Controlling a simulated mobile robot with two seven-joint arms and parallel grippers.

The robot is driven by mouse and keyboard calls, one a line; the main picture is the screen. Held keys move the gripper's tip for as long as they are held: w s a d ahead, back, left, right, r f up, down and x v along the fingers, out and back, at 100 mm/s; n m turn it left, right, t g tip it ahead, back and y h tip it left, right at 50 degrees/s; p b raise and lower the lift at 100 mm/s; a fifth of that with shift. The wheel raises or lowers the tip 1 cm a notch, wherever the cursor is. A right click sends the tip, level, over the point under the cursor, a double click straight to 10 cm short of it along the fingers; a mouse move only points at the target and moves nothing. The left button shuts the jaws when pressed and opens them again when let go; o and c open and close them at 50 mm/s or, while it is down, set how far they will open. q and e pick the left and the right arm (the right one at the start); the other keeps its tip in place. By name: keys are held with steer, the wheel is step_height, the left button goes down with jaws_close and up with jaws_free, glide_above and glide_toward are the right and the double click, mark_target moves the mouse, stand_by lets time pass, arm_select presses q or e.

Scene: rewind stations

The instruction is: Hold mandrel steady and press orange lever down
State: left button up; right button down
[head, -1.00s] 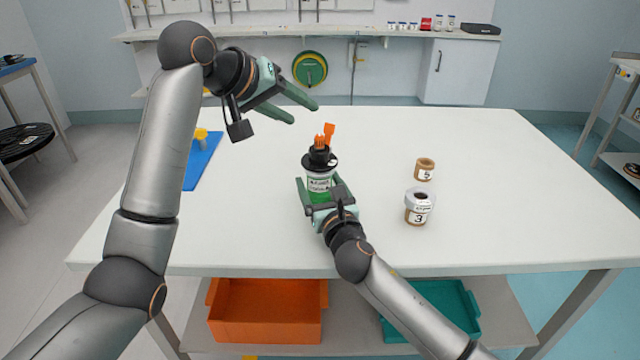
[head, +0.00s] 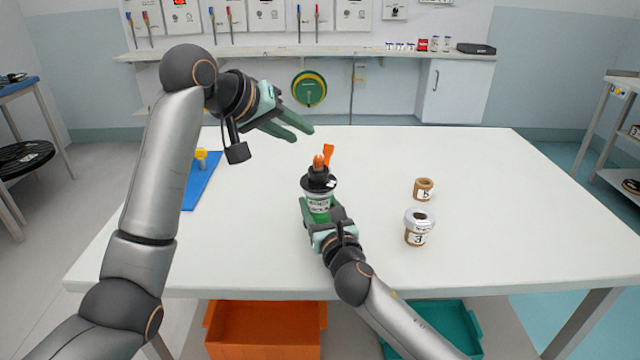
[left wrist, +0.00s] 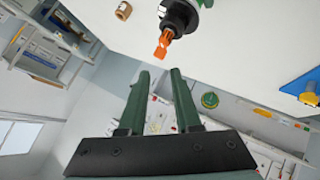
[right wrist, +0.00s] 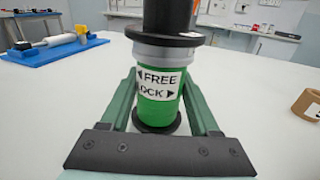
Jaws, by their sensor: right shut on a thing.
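The mandrel stands upright on the table, with a green body (head: 319,205), a black flange (head: 319,183) and a black hub with orange segments on top. Its orange lever (head: 328,153) sticks up at the hub; orange parts also show in the left wrist view (left wrist: 163,45). My right gripper (head: 322,221) is shut on the green body, with one finger on each side in the right wrist view (right wrist: 160,95). A label there reads FREE and, partly hidden, LOCK. My left gripper (head: 306,132) is open and empty, in the air up and left of the lever. Its fingers (left wrist: 158,75) are apart.
Two brown cores, labelled 5 (head: 423,189) and 3 (head: 416,232), stand right of the mandrel. A blue board (head: 203,182) with a yellow knob lies at the left. An orange bin (head: 262,330) and a teal bin (head: 455,325) are below. The table's back right is clear.

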arm_select(q)
steer(key=m, duration=0.1)
steer(key=r+m, duration=0.1)
steer(key=m, duration=0.1)
steer(key=s+m, duration=0.1)
steer(key=m, duration=0.1)
steer(key=shift+s+d+r+y, duration=0.1)
steer(key=shift+d+r+y, duration=0.05)
steer(key=shift+r+y, duration=0.2)
steer(key=c, duration=0.4)
steer(key=m, duration=0.2)
steer(key=s+m, duration=0.1)
steer(key=m, duration=0.1)
steer(key=r+m, duration=0.1)
steer(key=m, duration=0.1)
steer(key=shift+s+d+r+m+y, duration=0.1)
steer(key=shift+s+m+y, duration=0.1)
steer(key=shift+m+y, duration=0.2)
jaws_close()
steer(key=m, duration=0.3)
steer(key=s+m+y, duration=0.1)
steer(key=m, duration=0.3)
steer(key=s+r+m, duration=0.1)
steer(key=m, duration=0.3)
steer(key=shift+s+a+r+y, duration=0.1)
steer(key=shift+s+a+y, duration=0.1)
steer(key=shift+y, duration=0.15)
